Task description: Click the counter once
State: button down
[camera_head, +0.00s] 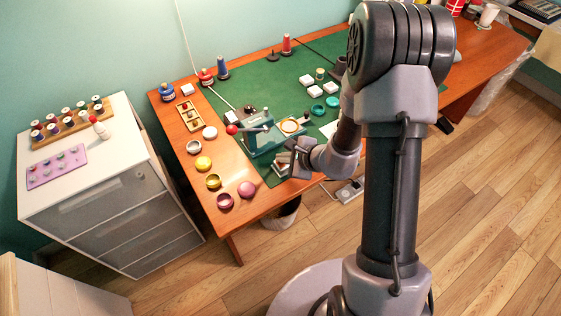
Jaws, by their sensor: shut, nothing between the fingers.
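No object can be clearly made out as the counter at this size. My gripper (295,158) is over the near edge of the green mat (325,60), its fingers shut and empty. A small pale and reddish object (281,164) shows just left of the gripper; whether they touch cannot be told. A teal press-like device (262,141) with a red ball on its lever (232,129) stands just behind and left of the gripper. A round, pale, gold-rimmed part (290,126) is at its right end. My arm hides part of the mat.
The wooden table (222,221) carries round tins, including a yellow one (203,163) and a pink one (246,189), at the left. White boxes and teal rings (317,109) lie behind the gripper. A white cabinet (75,190) with spools stands left. The right floor is clear.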

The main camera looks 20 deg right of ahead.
jog(key=shift+r, duration=0.5)
notch_tip(320, 180, up, 6)
jog(key=p, duration=0.4)
dwell(0.5)
